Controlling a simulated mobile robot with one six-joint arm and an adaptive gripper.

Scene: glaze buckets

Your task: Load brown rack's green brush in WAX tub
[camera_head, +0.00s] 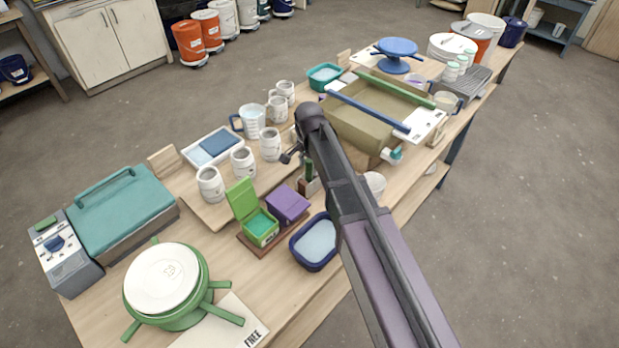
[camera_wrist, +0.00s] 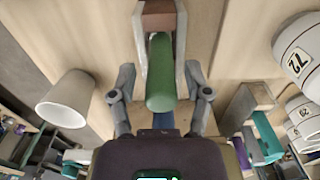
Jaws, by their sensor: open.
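The green brush (camera_wrist: 161,85) stands in the brown rack (camera_wrist: 158,20), its handle toward the wrist camera. My gripper (camera_wrist: 159,74) is open, with one finger on each side of the green handle; I cannot tell whether they touch it. In the head view, the brush (camera_head: 308,171) and the rack (camera_head: 309,187) show partly behind my arm, and my gripper (camera_head: 289,156) is beside them. A green tub (camera_head: 262,229) with its lid raised and a purple tub (camera_head: 288,204) stand left of the rack. I cannot read which tub says WAX.
Several white mugs (camera_head: 243,161) stand behind the tubs. A blue basin (camera_head: 313,243) lies in front, and a white cup (camera_head: 375,184) stands right of my arm. A large tan box (camera_head: 375,112) is at the right. A green-rimmed banding wheel (camera_head: 169,286) is front left.

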